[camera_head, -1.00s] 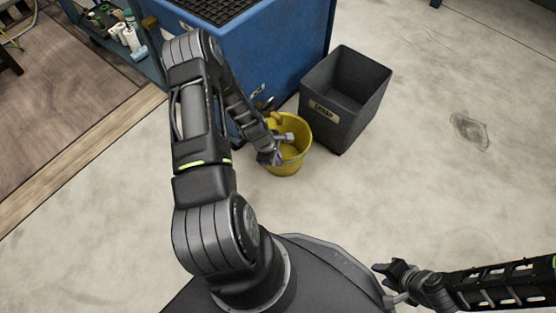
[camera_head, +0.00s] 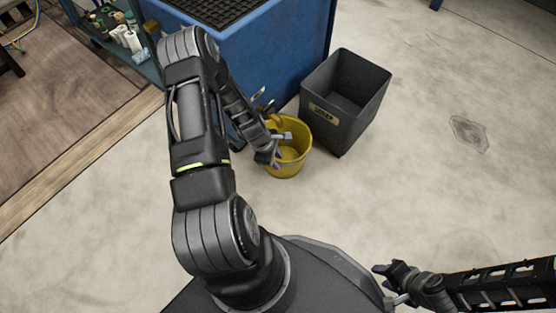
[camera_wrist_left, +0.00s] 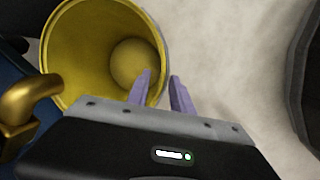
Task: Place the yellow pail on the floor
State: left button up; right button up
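The yellow pail (camera_head: 290,165) stands upright between the blue cabinet and the dark bin; whether its base touches the floor is hard to tell. In the left wrist view its open mouth and empty inside (camera_wrist_left: 85,65) show. My left gripper (camera_head: 277,159) is at the pail's near rim, pointing down. In the left wrist view its two purple fingers (camera_wrist_left: 161,90) are apart, one over the inside of the pail and one outside the rim, with a gap between them. My right gripper (camera_head: 382,275) is open and empty at the lower right, far from the pail.
A dark grey bin (camera_head: 350,130) with a label stands just right of the pail. The blue cabinet (camera_head: 270,55) is behind it, with a brass tap (camera_wrist_left: 22,105) close to the rim. Pale floor (camera_head: 450,190) is clear to the right.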

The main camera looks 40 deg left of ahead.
pick_arm(q)
jog(key=p+v, duration=0.3)
jog(key=v, duration=0.6)
jog(key=shift+r, duration=0.4)
jog(key=shift+s, duration=0.15)
jog(key=s+d+m+g+h, duration=0.1)
jog(key=s+d+m+h, duration=0.1)
jog(key=d+m, duration=1.35)
jog(key=s+d+m, duration=0.2)
jog(key=s+d, duration=0.1)
jog(key=d, duration=0.5)
jog(key=s+d+r+m, duration=0.1)
jog(key=s+d+m, duration=0.2)
jog(key=d, duration=0.5)
jog(key=shift+s+m+g, duration=0.35)
jog(key=shift+s+g, duration=0.05)
jog(key=shift+s, duration=0.45)
jog(key=shift+r, duration=0.1)
